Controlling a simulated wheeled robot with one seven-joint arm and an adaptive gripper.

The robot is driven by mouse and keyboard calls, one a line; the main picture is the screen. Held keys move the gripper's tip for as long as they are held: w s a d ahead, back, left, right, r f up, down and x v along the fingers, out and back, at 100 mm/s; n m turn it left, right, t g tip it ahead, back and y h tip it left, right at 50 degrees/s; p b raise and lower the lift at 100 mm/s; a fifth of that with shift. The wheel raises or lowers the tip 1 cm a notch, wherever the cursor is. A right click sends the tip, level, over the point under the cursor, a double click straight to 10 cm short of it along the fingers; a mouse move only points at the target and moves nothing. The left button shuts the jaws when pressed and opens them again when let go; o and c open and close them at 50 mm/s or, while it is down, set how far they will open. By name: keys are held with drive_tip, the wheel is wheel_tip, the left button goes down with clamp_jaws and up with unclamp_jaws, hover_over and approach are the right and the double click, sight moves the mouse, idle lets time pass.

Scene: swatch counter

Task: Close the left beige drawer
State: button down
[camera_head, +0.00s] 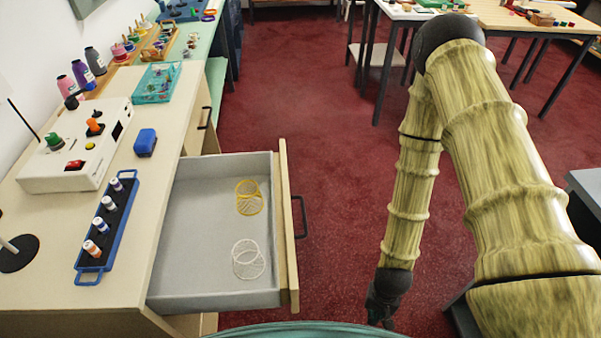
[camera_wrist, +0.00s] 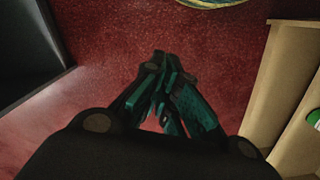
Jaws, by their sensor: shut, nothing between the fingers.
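The beige drawer (camera_head: 288,240) stands pulled out from the counter to the right in the head view, its grey inside showing. A dark handle (camera_head: 301,217) is on its outer face. A yellow mesh basket (camera_head: 249,198) and a white mesh basket (camera_head: 248,260) lie inside. My gripper (camera_head: 382,318) hangs low over the red floor, right of the drawer front and apart from it. In the wrist view my gripper (camera_wrist: 158,65) is shut and empty, with red floor beyond the fingertips. A beige edge (camera_wrist: 262,85) shows at right there; I cannot tell what it belongs to.
The counter (camera_head: 130,255) holds a white control box (camera_head: 75,165), a blue vial rack (camera_head: 108,225), a blue block (camera_head: 145,142) and a teal basket (camera_head: 157,83). Red floor lies open right of the drawer. A grey-topped unit (camera_head: 585,185) stands at far right.

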drive_tip(key=w+a+r+m+y+p, duration=0.15)
drive_tip(key=w+r+m, duration=0.3)
drive_tip(key=w, duration=0.55)
drive_tip(key=w+a+r+m+y, duration=0.25)
drive_tip(key=w+r+m, duration=0.2)
drive_tip(key=w, duration=0.55)
drive_tip(key=w+a+r+m+y+p, duration=0.1)
drive_tip(key=w+a+r+m+y, duration=0.1)
drive_tip(key=w+r, duration=0.55)
drive_tip(key=w+a+r+m+y, duration=0.2)
drive_tip(key=w+r+m+y, duration=0.1)
drive_tip(key=w+r, duration=0.5)
drive_tip(key=s+a+f+p, duration=0.1)
drive_tip(key=a+f+p, duration=0.2)
drive_tip(key=a, duration=0.7)
drive_tip(key=shift+s+a+f, duration=0.25)
drive_tip(key=shift+s+f, duration=0.1)
drive_tip(key=shift+f, duration=1.05)
drive_tip(key=shift+a, duration=0.1)
